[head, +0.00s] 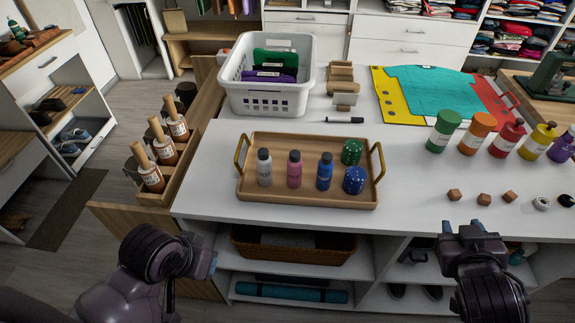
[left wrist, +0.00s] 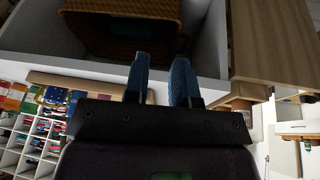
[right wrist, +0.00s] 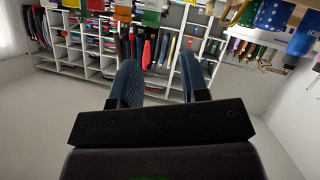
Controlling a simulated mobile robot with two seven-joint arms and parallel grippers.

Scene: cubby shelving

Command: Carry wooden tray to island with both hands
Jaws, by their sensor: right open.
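The wooden tray (head: 305,203) lies flat on the white-topped unit, near its front edge. It has a brass handle at each end, the left one (head: 239,155) and the right one (head: 379,162). Standing in it are a grey bottle (head: 264,170), a pink bottle (head: 294,172), a blue bottle (head: 325,174), a green dotted container (head: 352,152) and a blue dotted one (head: 354,181). My left gripper (left wrist: 160,80) is open and empty, below and left of the tray in the head view. My right gripper (head: 461,232) is open and empty, right of the tray and apart from it.
A white basket (head: 266,100) with folded cloths stands behind the tray. A black marker (head: 344,120) lies behind it. Paint bottles (head: 443,131) and small wooden blocks (head: 484,199) are to the right. A rack of wooden-handled jars (head: 163,153) is left. A wicker basket (head: 292,253) sits on the shelf below.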

